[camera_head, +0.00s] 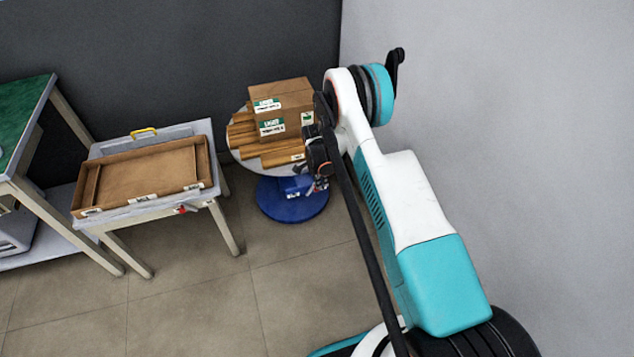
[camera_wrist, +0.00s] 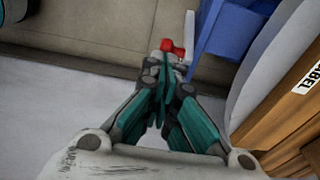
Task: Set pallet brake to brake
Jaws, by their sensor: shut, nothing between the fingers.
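A small red part (camera_wrist: 177,49) with a pale end, which looks like the pallet brake's lever, shows in the wrist view beside the blue stand (camera_wrist: 228,28). My gripper (camera_wrist: 165,68) is shut and empty, its tips just short of the red part in the picture; I cannot tell whether they touch. In the head view my gripper (camera_head: 318,186) is low beside the right side of the round pallet, above the blue base (camera_head: 292,207). I cannot make out the brake lever or its setting there. The pallet's pale round top (camera_head: 237,153) carries the boxes.
Brown cartons (camera_head: 283,95) with labels are stacked on the pallet, close to my wrist. A grey table (camera_head: 207,138) with an open brown tray (camera_head: 140,174) stands left. A green-topped bench (camera_head: 22,115) is farther left. Walls close the back and right; floor in front is clear.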

